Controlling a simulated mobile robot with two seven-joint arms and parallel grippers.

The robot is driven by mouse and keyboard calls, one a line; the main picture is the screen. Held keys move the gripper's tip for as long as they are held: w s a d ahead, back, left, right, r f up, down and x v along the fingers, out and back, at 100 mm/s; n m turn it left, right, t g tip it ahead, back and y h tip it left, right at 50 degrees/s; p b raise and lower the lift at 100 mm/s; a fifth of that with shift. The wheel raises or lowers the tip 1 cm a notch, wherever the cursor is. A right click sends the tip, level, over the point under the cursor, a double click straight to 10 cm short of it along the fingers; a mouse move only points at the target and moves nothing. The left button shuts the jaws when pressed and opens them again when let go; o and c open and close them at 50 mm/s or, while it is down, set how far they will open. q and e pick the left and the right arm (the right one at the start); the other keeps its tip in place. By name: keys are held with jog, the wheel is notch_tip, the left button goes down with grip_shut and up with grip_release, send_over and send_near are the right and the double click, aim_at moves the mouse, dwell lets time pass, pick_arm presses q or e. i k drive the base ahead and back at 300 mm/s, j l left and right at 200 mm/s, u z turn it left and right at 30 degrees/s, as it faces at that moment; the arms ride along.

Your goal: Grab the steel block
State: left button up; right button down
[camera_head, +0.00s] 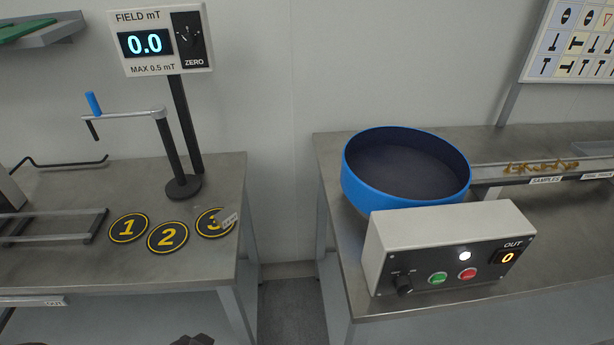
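A small greyish piece with a pale tag (229,219) lies at the right edge of the round black and yellow marker 3 (213,228) on the left steel table (85,270). It may be the steel block, but it is too small and blends too much with the tabletop to be sure. No other clear steel block shows.
Markers 1 (128,228) and 2 (167,237) lie beside marker 3. A field meter (160,40) reading 0.0 stands behind on a post. A gap separates the tables. The right table holds a blue bowl (357,180) and a control box (420,235).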

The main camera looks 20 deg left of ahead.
aim_at(226, 217)
jog(key=k+j+u, duration=0.1)
jog(key=u, duration=0.35)
jog(key=k+j+u, duration=0.2)
jog(key=u, duration=0.25)
jog(key=k+j+u, duration=0.15)
jog(key=u, duration=0.25)
